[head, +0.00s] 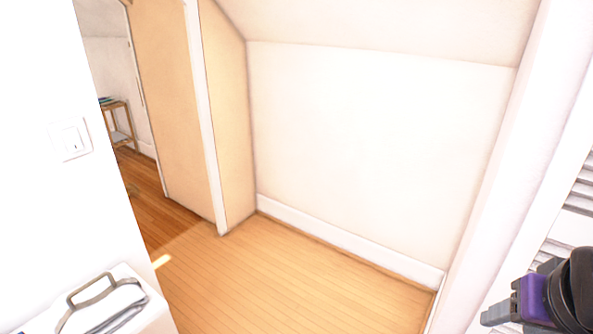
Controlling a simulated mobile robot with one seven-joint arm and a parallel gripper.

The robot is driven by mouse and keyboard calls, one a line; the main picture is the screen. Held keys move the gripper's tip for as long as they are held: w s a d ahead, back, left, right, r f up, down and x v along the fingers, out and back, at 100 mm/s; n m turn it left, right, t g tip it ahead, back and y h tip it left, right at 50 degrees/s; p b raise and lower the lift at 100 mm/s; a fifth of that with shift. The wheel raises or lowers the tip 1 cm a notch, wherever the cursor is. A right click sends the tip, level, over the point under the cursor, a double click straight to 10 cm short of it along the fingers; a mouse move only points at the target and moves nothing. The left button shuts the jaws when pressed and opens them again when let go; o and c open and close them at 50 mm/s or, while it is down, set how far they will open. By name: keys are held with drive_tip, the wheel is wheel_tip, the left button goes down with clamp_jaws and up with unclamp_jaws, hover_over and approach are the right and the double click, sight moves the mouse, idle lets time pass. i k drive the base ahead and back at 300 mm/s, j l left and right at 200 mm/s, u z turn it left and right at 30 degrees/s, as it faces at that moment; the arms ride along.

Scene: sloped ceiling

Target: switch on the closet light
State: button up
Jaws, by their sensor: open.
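My gripper (498,316) is at the lower right corner, purple and dark grey, and partly cut off by the frame edge. It is open, holds nothing that I can see, and is far across the picture from the switch.
A white object with a grey looped handle (93,290) is at the lower left, below the switch. The wooden floor (255,275) in the middle is clear. White slatted panels (578,205) are at the right. An opening at the left shows a small wooden stand (119,120).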

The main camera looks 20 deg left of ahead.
sight(72, 139)
drive_tip(key=u, duration=2.65)
drive_tip(key=i+j+z, duration=0.45)
drive_tip(key=l+u, duration=0.15)
drive_tip(key=l, duration=0.1)
